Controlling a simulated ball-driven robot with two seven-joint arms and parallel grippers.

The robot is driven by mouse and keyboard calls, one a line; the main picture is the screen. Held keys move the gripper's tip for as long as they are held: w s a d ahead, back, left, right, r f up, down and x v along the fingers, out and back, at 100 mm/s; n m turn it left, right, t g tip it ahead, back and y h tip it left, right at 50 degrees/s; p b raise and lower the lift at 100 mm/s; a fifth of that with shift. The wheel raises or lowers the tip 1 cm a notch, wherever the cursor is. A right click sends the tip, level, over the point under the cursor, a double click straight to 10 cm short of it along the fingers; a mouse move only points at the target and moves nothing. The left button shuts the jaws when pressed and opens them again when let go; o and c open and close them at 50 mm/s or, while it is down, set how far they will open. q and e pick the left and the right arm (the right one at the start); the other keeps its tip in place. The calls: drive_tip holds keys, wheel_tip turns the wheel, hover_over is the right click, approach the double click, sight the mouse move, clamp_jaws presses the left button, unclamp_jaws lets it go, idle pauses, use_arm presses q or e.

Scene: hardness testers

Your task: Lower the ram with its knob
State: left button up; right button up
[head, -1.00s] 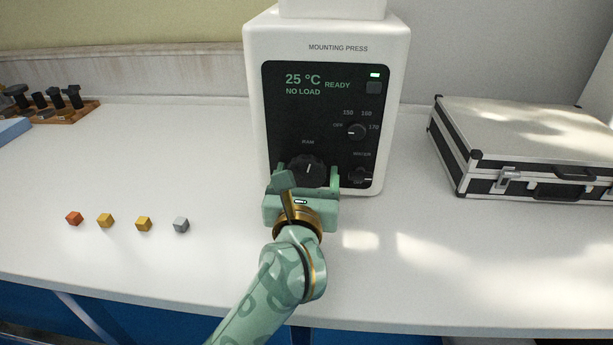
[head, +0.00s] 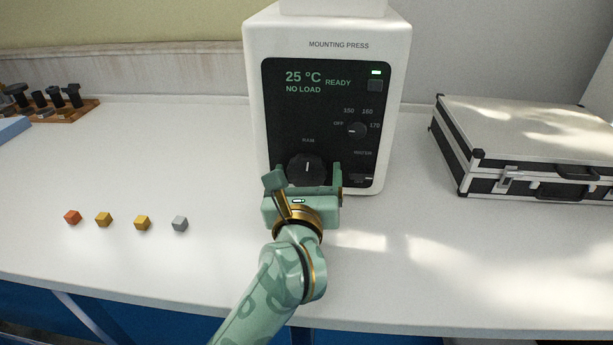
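The white mounting press (head: 325,30) stands at the back of the bench with a black front panel. Its display reads 25 °C, READY, NO LOAD. The round black ram knob (head: 306,168) sits low on the panel under the label RAM, its white mark pointing nearly straight up. My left gripper (head: 304,180) is in front of the knob's lower part, with its fingers spread apart, one to the knob's lower left and one to its right. It is open, and I see no grip on the knob. My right gripper is not in view.
Several small cubes (head: 103,219) lie at left. A silver case (head: 530,140) lies at right. A wooden rack (head: 65,108) stands at far left.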

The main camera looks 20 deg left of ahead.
sight(307, 175)
use_arm(q)
drive_tip(key=shift+s, duration=0.1)
drive_tip(key=p+v, duration=0.1)
drive_tip(key=v, duration=0.3)
drive_tip(key=shift+s+r+p, duration=0.1)
drive_tip(key=shift+r+p, duration=0.1)
drive_tip(key=shift+p, duration=0.15)
drive_tip(key=p+v, duration=0.2)
drive_tip(key=v, duration=1)
drive_tip(key=shift+f, duration=0.15)
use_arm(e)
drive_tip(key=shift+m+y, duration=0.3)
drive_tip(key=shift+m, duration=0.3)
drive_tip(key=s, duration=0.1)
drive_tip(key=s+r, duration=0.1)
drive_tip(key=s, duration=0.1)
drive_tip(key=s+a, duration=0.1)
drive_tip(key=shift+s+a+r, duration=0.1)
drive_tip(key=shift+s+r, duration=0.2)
